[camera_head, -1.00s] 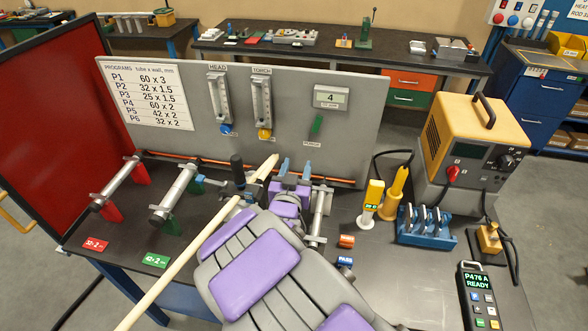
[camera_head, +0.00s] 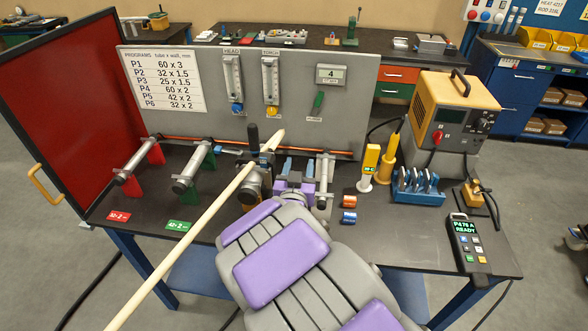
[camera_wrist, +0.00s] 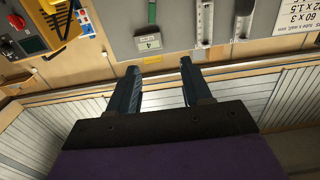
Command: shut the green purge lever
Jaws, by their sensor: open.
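The green purge lever (camera_head: 318,102) is on the grey upright panel, below the small display reading 4. It stands nearly upright, with its top leaning a little right. In the wrist view, which looks upside down, the lever (camera_wrist: 152,12) shows at the top edge, above the display (camera_wrist: 148,41). My gripper (camera_head: 298,168) is in front of the panel, below and slightly left of the lever, and apart from it. In the wrist view my gripper's (camera_wrist: 160,82) two dark blue fingers are spread with nothing between them.
A long beige rod (camera_head: 190,235) slants from the front left to a clamp beside my gripper. Two flow meters (camera_head: 271,80) are left of the lever. Tube holders stand on the black bench; an orange-topped power unit (camera_head: 450,110) is at right.

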